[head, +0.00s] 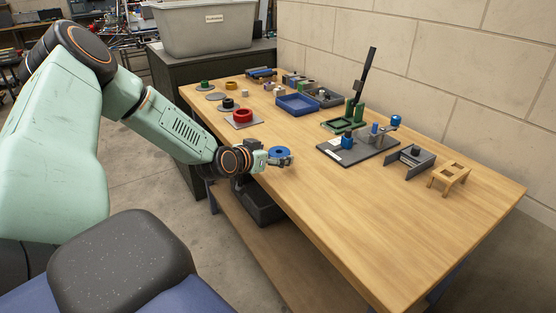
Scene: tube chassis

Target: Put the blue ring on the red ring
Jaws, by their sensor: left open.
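The red ring (243,115) sits on a flat grey plate (235,124) near the left edge of the table. The blue ring (279,151) is at the front left edge of the table, nearer than the red ring and to its right in the head view. My left gripper (286,160) is open and low at the blue ring, with its fingers partly overlapping it in the view. I cannot tell whether the fingers touch the ring. My right gripper is not in view.
Beyond the red ring stand a black ring (228,104), a green ring (204,85) and a yellow ring (231,86). A blue tray (297,105), a green lever press (357,110) and a wooden stand (449,174) are farther right. The table's near right part is clear.

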